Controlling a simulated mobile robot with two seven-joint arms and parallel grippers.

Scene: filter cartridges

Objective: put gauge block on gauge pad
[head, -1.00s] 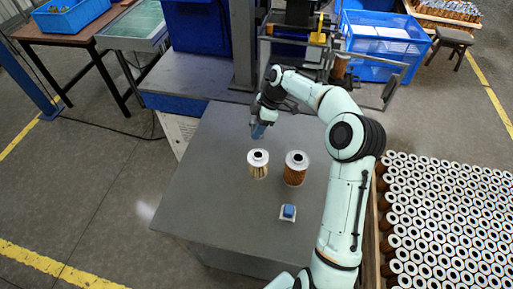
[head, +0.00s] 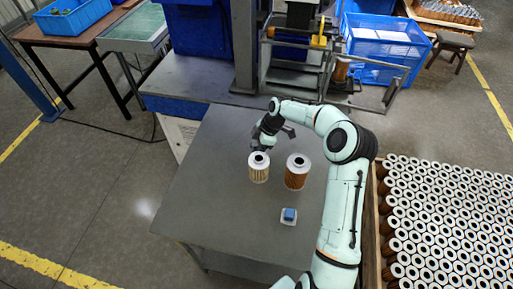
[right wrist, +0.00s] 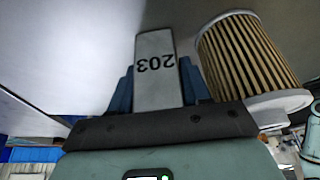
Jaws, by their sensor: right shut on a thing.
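A grey-white block marked 203 (right wrist: 155,45), which I take for the gauge block, is between the blue fingers of my right gripper (right wrist: 157,88) in the right wrist view. The gripper is shut on it. In the head view my right gripper (head: 260,146) is behind the pale pleated filter cartridge (head: 259,172), and the block cannot be made out there. A small white base with a blue square top (head: 289,216), possibly the gauge pad, sits near the front right of the grey table. My left gripper is not in view.
A brown filter cartridge (head: 297,172) stands right of the pale one on the table (head: 220,215). The pale cartridge also shows close beside the block in the right wrist view (right wrist: 250,60). The table's left and front are clear. A crate of many cartridges (head: 445,220) is at right.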

